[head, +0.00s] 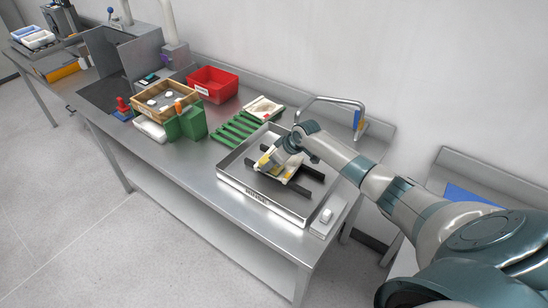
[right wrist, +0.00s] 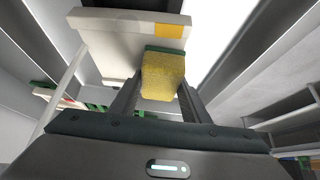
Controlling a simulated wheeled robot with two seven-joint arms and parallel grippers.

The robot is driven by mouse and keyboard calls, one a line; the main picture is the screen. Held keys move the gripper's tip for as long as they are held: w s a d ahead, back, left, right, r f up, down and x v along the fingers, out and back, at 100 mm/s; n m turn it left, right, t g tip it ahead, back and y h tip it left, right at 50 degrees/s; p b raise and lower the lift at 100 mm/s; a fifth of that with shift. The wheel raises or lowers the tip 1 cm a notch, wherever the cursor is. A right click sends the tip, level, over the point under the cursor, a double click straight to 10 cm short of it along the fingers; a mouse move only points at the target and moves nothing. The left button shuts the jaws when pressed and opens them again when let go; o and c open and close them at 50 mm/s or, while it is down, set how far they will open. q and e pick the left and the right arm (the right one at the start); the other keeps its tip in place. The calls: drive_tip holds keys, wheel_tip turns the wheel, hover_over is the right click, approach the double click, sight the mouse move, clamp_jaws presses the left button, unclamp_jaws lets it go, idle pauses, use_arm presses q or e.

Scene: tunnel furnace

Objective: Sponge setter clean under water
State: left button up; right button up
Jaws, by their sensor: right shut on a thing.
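A yellow sponge with a green pad (right wrist: 163,76) is between the fingers of my right gripper (right wrist: 160,98), which is shut on it. My right arm comes in from the right in the head view, with the right gripper (head: 268,160) low over the metal basin (head: 240,186). A cream setter (head: 284,171) rests across black bars in the basin, partly hidden by my gripper. In the right wrist view the pale setter (right wrist: 120,30), with an orange-yellow patch, is just beyond the sponge. I cannot tell whether they touch. My left gripper is not in view.
A bent metal tap (head: 330,99) stands behind the basin. A green slatted rack (head: 238,128) and a cream piece (head: 263,107) lie to its left. A red bin (head: 213,83), wooden crate (head: 165,99) and green box (head: 187,123) stand farther left. A small pale block (head: 324,220) sits at the right.

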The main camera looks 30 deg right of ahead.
idle(0.4)
drive_tip(key=shift+w+d+f+b, duration=0.2)
drive_tip(key=shift+d+b, duration=0.15)
drive_tip(key=shift+b, duration=0.2)
drive_tip(key=shift+w+d+r+b, duration=0.1)
drive_tip(key=shift+w+d+b, duration=0.25)
drive_tip(key=shift+d+b, duration=0.35)
drive_tip(key=shift+d, duration=0.1)
drive_tip(key=shift+s+a+r+p, duration=0.1)
drive_tip(key=shift+s+a+p, duration=0.2)
drive_tip(key=shift+a+p, duration=0.4)
drive_tip(key=shift+s+a+p, duration=0.3)
drive_tip(key=shift+a+p, duration=0.2)
drive_tip(key=shift+a, duration=0.05)
drive_tip(key=shift+w+d, duration=0.1)
